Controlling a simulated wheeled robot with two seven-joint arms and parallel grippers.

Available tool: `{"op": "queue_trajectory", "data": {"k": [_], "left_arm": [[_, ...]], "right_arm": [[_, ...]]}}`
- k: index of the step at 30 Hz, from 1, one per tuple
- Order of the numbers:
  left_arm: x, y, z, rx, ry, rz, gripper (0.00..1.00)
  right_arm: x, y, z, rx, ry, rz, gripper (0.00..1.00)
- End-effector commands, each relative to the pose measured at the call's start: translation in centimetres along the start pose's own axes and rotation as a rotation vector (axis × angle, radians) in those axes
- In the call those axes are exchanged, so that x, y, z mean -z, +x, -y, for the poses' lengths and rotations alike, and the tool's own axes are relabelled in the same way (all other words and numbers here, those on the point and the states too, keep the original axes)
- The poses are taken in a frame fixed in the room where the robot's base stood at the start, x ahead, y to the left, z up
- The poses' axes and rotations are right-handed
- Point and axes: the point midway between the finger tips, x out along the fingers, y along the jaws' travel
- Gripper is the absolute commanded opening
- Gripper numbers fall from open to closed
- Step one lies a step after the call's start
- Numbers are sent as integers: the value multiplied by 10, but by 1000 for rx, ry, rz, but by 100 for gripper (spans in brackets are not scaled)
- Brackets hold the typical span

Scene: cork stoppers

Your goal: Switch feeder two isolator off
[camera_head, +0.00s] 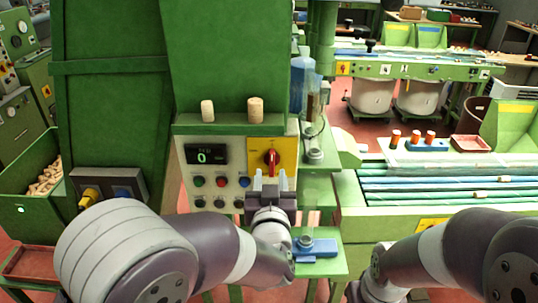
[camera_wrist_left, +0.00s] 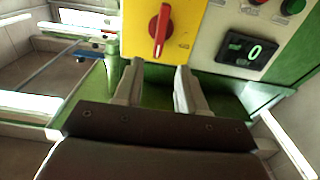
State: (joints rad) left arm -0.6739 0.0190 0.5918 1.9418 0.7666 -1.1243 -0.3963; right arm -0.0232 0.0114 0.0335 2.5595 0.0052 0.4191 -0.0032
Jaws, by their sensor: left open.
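A red rotary isolator handle (camera_head: 271,161) sits on a yellow plate (camera_head: 259,143) at the right of the grey control panel. Its grip stands roughly upright in the head view. The handle also shows in the left wrist view (camera_wrist_left: 159,30), slightly tilted, at the top. No readable label tells me which feeder it serves. My left gripper (camera_head: 270,182) is open and empty, just below and in front of the handle. In the left wrist view its two fingers (camera_wrist_left: 160,75) point toward the yellow plate, apart from the handle. My right gripper is out of view; only my right arm shows.
The panel has a display (camera_head: 206,155) reading 0 and several coloured buttons (camera_head: 222,182) left of the isolator. Two corks (camera_head: 255,110) stand on the ledge above. A blue fixture (camera_head: 316,247) is right of my left wrist. A green bin of corks (camera_head: 40,185) is at left.

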Motion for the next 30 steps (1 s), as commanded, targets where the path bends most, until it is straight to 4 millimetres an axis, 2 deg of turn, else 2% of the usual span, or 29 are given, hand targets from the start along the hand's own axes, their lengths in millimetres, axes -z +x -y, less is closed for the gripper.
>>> {"op": "queue_trajectory", "data": {"k": [1,3,9,14,21,23,25,30], "left_arm": [[5,14,1,4,2,3,40],[5,32,1,3,1,2,40],[3,67,0,0,0,2,40],[1,77,0,-3,-1,2,40],[0,78,0,-3,-1,1,40],[0,78,0,-3,-1,1,24],[0,78,0,-3,-1,2,1],[0,78,0,-3,-1,2,0]], "right_arm": [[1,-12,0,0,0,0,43],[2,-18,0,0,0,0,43],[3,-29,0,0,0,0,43],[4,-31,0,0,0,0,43],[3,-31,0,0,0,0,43],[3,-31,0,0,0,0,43],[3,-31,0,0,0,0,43],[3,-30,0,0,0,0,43]]}}
